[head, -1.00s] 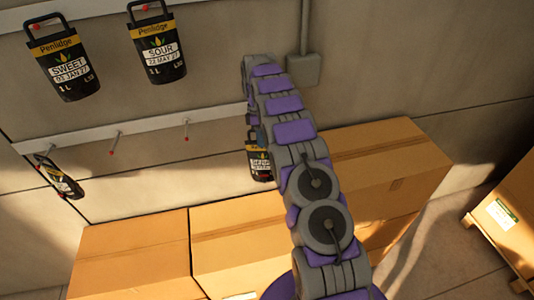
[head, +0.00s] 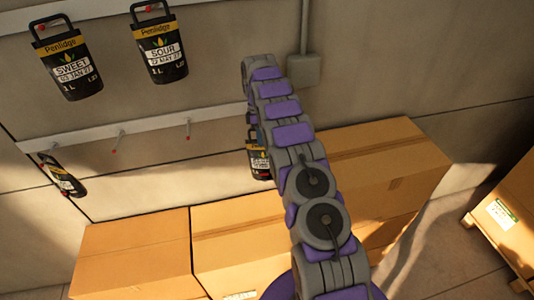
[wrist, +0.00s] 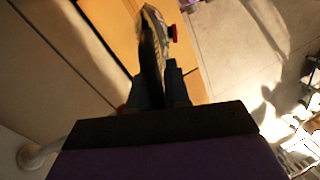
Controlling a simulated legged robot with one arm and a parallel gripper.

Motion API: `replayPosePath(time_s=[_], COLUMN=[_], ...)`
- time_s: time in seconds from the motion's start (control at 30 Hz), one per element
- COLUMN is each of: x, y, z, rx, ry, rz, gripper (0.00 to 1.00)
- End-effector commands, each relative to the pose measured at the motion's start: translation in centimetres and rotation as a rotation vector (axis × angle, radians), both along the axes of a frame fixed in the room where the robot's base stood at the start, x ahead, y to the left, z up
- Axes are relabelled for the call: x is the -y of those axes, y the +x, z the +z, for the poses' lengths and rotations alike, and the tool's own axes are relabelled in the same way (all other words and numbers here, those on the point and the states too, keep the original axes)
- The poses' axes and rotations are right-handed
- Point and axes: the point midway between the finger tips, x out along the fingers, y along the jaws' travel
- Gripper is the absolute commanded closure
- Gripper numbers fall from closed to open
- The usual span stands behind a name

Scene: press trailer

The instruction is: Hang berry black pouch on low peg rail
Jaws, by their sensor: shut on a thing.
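A black pouch (head: 260,163) with a white and gold label hangs beside my arm in the head view, mostly hidden behind it. The low peg rail (head: 150,124) runs along the wall left of my arm. It has bare pegs (head: 188,130) with red tips, and one black pouch (head: 62,176) hangs at its left end. The held pouch is just right of the bare pegs.
An upper rail (head: 100,18) holds a SWEET pouch (head: 66,68) and a SOUR pouch (head: 159,50). Cardboard boxes (head: 130,250) stand along the wall below the low rail. A grey wall box (head: 304,70) with a conduit is right of my arm. Another box (head: 510,215) sits on a pallet at right.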

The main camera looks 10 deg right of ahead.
Motion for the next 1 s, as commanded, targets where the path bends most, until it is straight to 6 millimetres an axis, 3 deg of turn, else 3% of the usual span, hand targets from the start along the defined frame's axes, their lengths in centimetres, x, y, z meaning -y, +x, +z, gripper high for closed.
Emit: replayPosePath(time_s=[0.03, 1.0], x=[0.1, 0.5], y=[1.7, 2.7], z=[1.4, 1.5], rx=[0.07, 0.076], ry=[-0.002, -0.008], rz=[0.001, -0.006], gripper=[1.0, 1.0])
